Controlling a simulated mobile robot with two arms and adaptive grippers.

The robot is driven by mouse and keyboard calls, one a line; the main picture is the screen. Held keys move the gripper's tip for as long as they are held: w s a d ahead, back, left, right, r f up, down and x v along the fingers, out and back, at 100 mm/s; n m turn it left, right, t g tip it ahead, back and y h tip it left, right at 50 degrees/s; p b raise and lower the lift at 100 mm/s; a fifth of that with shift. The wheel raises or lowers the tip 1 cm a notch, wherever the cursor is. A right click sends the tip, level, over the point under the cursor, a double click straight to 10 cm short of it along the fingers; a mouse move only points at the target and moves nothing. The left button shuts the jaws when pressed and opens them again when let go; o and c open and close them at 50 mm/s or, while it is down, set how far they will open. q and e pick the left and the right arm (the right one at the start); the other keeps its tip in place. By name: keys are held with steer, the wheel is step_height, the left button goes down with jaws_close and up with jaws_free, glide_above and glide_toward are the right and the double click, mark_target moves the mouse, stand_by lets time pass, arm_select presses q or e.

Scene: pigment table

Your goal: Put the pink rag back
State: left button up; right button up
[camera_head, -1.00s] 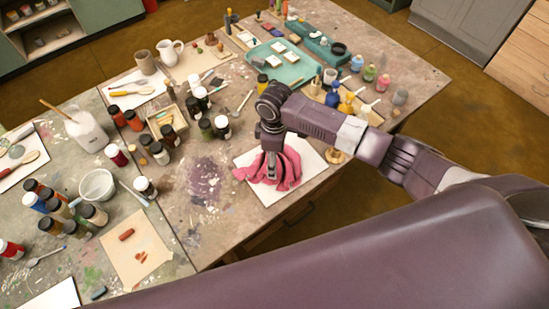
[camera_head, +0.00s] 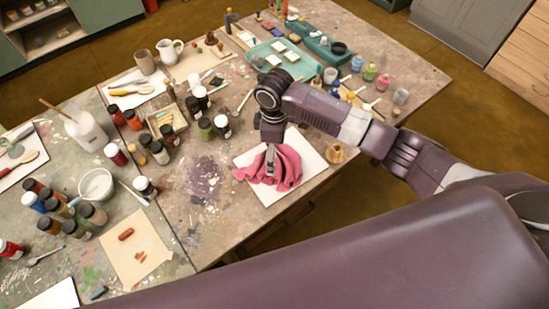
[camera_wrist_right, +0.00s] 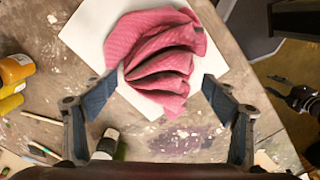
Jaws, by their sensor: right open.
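The pink rag (camera_head: 272,168) lies crumpled in folds on a white sheet (camera_head: 312,162) near the table's front edge. It also shows in the right wrist view (camera_wrist_right: 158,55), on the white sheet (camera_wrist_right: 88,30). My right gripper (camera_head: 270,160) is above the rag in the head view. In the right wrist view the right gripper (camera_wrist_right: 160,92) is open, its two fingers apart on either side of the rag's lower part, with nothing held. The head view does not show its fingertips clearly.
Several paint jars (camera_head: 205,128) and a wooden box (camera_head: 165,120) stand left of the sheet. A small tan object (camera_head: 335,153) sits just right of it. A teal tray (camera_head: 283,62) lies farther back. The stained tabletop (camera_head: 215,185) left of the sheet is clear.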

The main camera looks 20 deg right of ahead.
step_height(320, 180, up, 8)
steer(key=shift+r+b, duration=0.25)
steer(key=shift+b, duration=0.2)
